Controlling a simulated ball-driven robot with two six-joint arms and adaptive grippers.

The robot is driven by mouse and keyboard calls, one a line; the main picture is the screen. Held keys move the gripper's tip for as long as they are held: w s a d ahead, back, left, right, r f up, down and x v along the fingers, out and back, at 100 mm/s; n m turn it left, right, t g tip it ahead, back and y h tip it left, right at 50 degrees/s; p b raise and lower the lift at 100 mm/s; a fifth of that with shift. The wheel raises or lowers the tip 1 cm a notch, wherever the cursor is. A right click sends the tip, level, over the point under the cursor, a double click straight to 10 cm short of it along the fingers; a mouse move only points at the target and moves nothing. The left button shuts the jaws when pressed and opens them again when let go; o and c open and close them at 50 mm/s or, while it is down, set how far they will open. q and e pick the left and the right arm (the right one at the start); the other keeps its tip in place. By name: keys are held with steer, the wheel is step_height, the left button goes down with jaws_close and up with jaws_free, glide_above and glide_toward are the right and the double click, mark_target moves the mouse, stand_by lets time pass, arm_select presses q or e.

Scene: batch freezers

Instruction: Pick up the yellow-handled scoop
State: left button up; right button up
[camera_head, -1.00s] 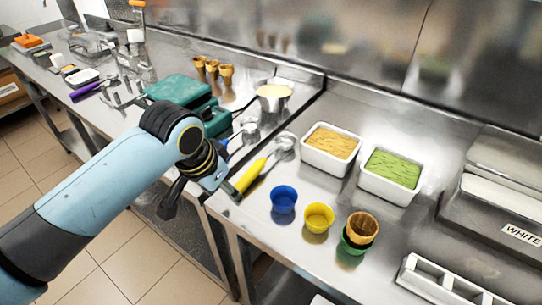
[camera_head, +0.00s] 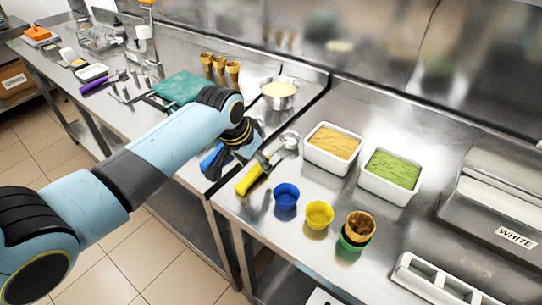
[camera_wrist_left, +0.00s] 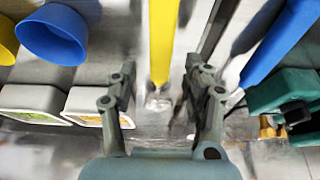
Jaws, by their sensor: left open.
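The yellow-handled scoop (camera_head: 252,178) lies on the steel counter with its metal bowl toward the tubs. My left gripper (camera_head: 258,151) is above and beside it, near where the handle meets the bowl, partly covering that stretch. In the left wrist view the yellow handle (camera_wrist_left: 162,40) runs between the two spread fingers of my open left gripper (camera_wrist_left: 160,70). I cannot tell whether the fingers touch it. My right gripper is not in view.
A blue-handled scoop (camera_head: 209,159) lies close to the left of the gripper. A blue cup (camera_head: 285,197), a yellow cup (camera_head: 319,214) and a green cup with cones (camera_head: 356,232) stand to the right. Two white tubs (camera_head: 331,160) are behind. A metal bowl (camera_head: 280,98) stands farther back.

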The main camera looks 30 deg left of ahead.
arm_select(q)
steer(key=shift+x, duration=1.4)
steer(key=shift+r, duration=0.1)
steer(key=shift+c, duration=0.3)
jaws_close()
